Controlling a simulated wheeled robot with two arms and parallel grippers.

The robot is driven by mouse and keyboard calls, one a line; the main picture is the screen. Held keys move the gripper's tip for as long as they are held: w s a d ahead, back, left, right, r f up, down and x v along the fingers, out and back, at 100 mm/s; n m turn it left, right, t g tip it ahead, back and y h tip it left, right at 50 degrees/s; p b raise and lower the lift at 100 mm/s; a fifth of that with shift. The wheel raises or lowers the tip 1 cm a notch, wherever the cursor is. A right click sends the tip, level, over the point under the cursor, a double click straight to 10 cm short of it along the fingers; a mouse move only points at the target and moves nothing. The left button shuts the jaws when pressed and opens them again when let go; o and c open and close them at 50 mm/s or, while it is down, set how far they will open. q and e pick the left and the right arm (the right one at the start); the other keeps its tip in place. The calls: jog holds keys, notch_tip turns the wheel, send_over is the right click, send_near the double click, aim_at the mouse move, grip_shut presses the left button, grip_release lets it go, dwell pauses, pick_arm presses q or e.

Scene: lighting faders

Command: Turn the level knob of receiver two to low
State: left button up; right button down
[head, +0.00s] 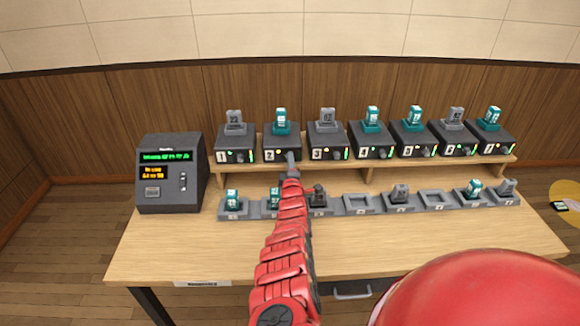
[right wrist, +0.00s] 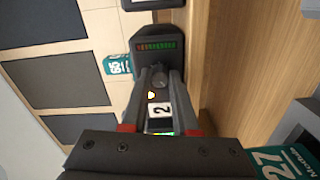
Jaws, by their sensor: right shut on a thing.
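Receiver two (head: 269,155) is a dark box in the back row with a white "2" label and a teal pack on top. My right gripper (head: 291,156) reaches its front from below. In the right wrist view the gripper (right wrist: 160,78) is shut on the grey round level knob (right wrist: 160,82), with one finger on each side. A coloured level bar (right wrist: 156,45) shows on the same front. The knob's pointer direction is hard to tell. My left gripper is not in view.
Similar receivers, such as receiver one (head: 222,156) and receiver three (head: 317,154), stand close on both sides. A charging strip (head: 358,205) with several packs lies in front, under my arm. A display console (head: 168,172) stands at the left. The front table (head: 190,245) is clear.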

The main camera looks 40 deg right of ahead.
jog(key=shift+n+b, duration=0.5)
jog(key=shift+n, duration=0.4)
jog(key=c, duration=0.7)
grip_release()
jog(key=shift+a, duration=0.1)
jog(key=shift+p+v, duration=5.85)
jog(key=shift+v, duration=2.75)
